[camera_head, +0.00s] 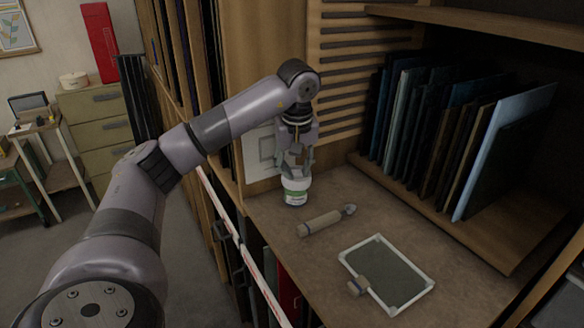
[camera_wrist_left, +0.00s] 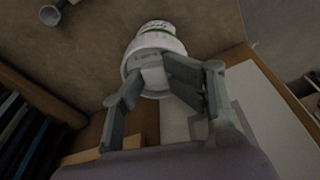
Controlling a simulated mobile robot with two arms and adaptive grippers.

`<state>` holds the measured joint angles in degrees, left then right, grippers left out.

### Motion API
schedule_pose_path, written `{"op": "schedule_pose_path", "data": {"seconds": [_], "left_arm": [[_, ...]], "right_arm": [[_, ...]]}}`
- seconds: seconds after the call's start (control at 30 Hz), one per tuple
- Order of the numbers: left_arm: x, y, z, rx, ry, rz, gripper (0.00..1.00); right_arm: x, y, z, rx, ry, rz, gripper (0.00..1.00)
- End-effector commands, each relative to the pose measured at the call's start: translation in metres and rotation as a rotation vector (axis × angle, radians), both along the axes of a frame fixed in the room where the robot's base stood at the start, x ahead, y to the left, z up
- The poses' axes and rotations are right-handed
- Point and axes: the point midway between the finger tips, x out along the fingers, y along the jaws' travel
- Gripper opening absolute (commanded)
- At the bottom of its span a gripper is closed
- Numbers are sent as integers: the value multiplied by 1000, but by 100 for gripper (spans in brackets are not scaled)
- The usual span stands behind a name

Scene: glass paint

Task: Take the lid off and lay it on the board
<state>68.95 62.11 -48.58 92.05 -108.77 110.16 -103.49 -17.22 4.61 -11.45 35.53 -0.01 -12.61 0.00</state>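A white jar with a green label (camera_head: 295,198) stands upright on the brown worktop, with a white lid (camera_wrist_left: 174,48) on it. My left gripper (camera_head: 296,171) is directly over the jar, pointing down. In the left wrist view its two fingers (camera_wrist_left: 151,78) stand on either side of a pale raised part on top of the lid. I cannot tell whether they press on it. A flat grey board with a pale frame (camera_head: 388,272) lies on the worktop at the front right, its surface bare. My right gripper is not in view.
A tool with a pale handle (camera_head: 322,222) lies between the jar and the board. Glass sheets (camera_head: 440,130) stand in a rack at the back right. A white panel (camera_head: 262,155) leans behind the jar.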

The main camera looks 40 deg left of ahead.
Motion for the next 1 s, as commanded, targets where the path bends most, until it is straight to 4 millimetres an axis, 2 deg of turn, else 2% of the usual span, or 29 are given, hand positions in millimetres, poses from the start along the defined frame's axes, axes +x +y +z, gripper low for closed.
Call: {"op": "schedule_pose_path", "data": {"seconds": [0.03,0.37,0.6,0.77,0.93,0.97,1.0], "left_arm": [[-1,-3,-11,0,19,-6,38],[-1,-1,-10,1,17,-5,60],[-1,0,-7,2,14,-4,58],[-1,0,-6,3,13,-3,69],[-2,1,-5,4,13,-2,74],[-2,1,-5,4,13,-2,77],[-2,1,-5,4,13,-2,84]], "right_arm": [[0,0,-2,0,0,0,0],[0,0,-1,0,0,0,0],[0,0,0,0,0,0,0],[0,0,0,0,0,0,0],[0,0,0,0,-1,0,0],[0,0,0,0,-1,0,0],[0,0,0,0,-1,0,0]]}}
